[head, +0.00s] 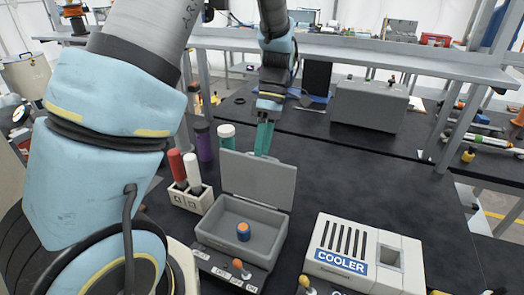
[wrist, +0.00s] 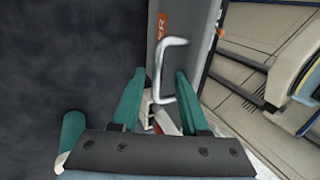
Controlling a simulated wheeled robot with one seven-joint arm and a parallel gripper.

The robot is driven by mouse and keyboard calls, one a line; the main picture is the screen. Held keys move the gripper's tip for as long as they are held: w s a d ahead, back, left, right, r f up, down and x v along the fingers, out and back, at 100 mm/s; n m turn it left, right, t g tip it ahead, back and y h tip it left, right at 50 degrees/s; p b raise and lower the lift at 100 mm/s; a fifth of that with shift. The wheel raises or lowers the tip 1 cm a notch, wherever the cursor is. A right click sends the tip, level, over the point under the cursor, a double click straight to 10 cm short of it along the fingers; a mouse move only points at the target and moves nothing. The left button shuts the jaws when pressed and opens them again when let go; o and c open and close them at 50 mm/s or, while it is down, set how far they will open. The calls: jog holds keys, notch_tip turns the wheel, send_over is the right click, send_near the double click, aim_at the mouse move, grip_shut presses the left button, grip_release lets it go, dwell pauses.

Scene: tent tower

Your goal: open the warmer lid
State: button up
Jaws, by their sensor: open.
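The warmer is a grey box (head: 224,249) on the dark bench. Its lid (head: 258,180) stands raised at the box's back edge, and the inside is in plain view. A blue and orange cylinder (head: 243,231) stands inside. My gripper (head: 264,138) is behind the raised lid, its teal fingers pointing down; the lid partly hides them in the head view. In the wrist view, the open fingers (wrist: 160,73) are on either side of a pale bar handle (wrist: 176,42) on the lid's grey outer face (wrist: 197,20). Whether they touch it is unclear.
A COOLER box (head: 350,255) stands at the right. A grey case (head: 370,107) is farther back. The bench between is clear.

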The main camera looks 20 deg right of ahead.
jog(key=b+v, duration=0.3)
jog(key=v, duration=0.7)
jog(key=shift+r, duration=0.4)
jog(key=shift+w+d, duration=0.1)
jog(key=shift+c, duration=0.3)
